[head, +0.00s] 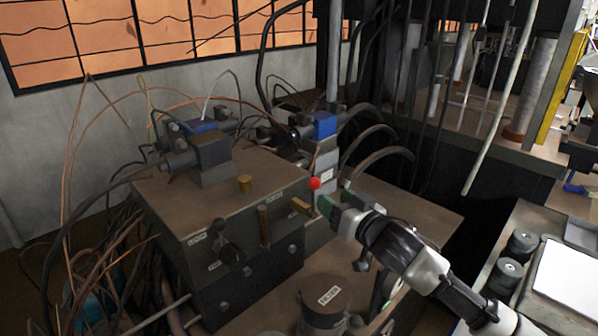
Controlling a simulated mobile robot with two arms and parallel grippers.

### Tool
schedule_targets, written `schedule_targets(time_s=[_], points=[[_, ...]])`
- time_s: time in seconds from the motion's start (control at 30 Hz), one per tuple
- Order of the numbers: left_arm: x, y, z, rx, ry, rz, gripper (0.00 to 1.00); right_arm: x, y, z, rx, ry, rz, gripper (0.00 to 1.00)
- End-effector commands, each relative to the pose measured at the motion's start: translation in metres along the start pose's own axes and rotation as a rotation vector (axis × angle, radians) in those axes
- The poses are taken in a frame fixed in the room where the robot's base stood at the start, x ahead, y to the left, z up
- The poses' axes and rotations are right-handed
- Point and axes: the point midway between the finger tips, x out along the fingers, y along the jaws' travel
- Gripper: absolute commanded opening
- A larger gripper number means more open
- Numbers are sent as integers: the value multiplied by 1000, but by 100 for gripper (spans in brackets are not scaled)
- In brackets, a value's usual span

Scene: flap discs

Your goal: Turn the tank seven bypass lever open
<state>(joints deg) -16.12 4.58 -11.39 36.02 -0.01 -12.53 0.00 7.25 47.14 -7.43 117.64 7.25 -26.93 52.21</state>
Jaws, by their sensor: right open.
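A dark hydraulic block (225,195) with a brown top stands in the middle of the head view. On its front faces are a black-knobbed lever (228,252), an upright brass-coloured handle (263,226) and a short brass-coloured handle (299,205) near the right corner. A red ball knob (314,183) sits just above and right of the short handle. I cannot tell which of these is the tank seven bypass lever, as the small labels are not legible. My right gripper (328,209) is open, just right of the short handle and below the red knob. My left gripper is out of view.
A labelled cylindrical filter (325,302) stands in front of the block. Loose copper-coloured wires and hoses (105,225) crowd the left side. Black hoses (380,150) arch behind my right gripper. A bench (520,290) with black knobs and a white sheet is at right.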

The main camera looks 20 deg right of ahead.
Motion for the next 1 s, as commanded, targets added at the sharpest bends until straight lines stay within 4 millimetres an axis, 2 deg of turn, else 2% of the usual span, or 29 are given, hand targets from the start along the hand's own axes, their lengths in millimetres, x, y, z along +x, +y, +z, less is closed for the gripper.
schedule_targets(time_s=[0.17,0.33,0.47,0.6,0.77,1.0], points=[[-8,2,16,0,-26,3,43,19,-1,-4,3,3,-1,58],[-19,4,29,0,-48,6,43,51,-1,-5,1,4,0,58],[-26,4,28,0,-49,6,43,75,-1,-4,2,2,0,58],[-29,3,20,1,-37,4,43,93,-1,-2,1,1,-1,58],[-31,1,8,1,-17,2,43,104,-1,-1,0,1,-1,58],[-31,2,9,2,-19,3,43,106,0,0,0,0,-1,58]])
